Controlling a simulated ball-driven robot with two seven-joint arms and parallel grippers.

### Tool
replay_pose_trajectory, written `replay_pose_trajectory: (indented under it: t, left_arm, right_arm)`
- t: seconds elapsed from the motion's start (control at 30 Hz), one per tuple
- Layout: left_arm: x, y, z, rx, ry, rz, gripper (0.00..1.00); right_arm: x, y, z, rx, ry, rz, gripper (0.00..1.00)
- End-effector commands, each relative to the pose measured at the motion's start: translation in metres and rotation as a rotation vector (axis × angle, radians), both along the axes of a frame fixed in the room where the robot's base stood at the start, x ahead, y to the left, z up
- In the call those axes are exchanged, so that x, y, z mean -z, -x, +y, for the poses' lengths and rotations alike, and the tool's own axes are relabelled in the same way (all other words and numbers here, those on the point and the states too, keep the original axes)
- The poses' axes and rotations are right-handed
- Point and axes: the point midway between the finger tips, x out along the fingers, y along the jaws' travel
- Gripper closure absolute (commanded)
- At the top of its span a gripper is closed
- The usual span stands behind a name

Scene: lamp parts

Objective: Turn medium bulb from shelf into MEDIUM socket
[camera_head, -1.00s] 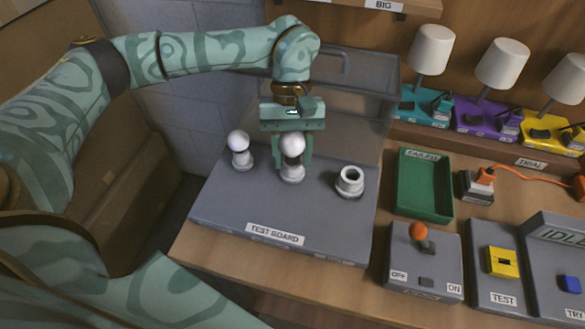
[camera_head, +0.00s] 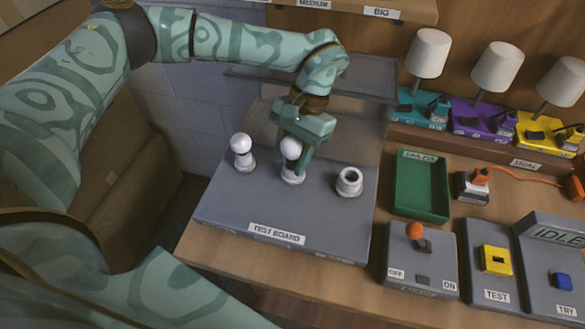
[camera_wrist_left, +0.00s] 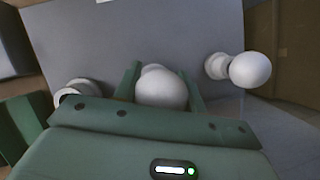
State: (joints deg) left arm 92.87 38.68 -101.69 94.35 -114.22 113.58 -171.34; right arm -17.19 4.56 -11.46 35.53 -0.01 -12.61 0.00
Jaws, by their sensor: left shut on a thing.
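The medium bulb (camera_head: 291,149) is white and stands upright at the middle socket (camera_head: 292,178) of the grey test board (camera_head: 225,207). My left gripper (camera_head: 294,160) is shut on the bulb from above and behind, with one finger on either side. In the left wrist view the bulb (camera_wrist_left: 162,88) sits between the two green fingers. How deep its base is in the socket is hidden. My right gripper is not in view.
Another bulb (camera_head: 241,145) stands in the left socket. The right socket (camera_head: 349,181) is empty. A green tray (camera_head: 422,187), a switch box (camera_head: 421,262) and three lamps, one with a teal base (camera_head: 420,104), are to the right. A shelf edge (camera_head: 350,8) is above.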

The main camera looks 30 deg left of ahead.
Motion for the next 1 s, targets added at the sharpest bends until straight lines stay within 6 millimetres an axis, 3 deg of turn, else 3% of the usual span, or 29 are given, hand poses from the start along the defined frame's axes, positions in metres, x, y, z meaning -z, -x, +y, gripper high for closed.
replay_pose_trajectory:
  t: [0.2, 0.23, 0.3, 0.6, 1.0]
  left_arm:
    - [0.0, -0.001, 0.0, 0.002, 0.0, -0.002, 0.76]
    - [0.0, -0.001, 0.0, 0.002, 0.0, -0.002, 0.54]
    - [0.0, -0.001, 0.0, 0.002, 0.0, -0.002, 0.43]
    - [-0.001, 0.0, 0.0, -0.034, 0.0, -0.002, 0.43]
    - [-0.002, 0.0, -0.003, -0.545, 0.001, -0.002, 0.43]
  right_arm:
    - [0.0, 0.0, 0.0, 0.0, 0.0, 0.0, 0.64]
    - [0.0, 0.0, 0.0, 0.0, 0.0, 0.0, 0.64]
    - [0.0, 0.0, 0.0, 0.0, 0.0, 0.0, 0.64]
    - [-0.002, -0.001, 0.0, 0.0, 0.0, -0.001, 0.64]
    - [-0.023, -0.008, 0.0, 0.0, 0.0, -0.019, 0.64]
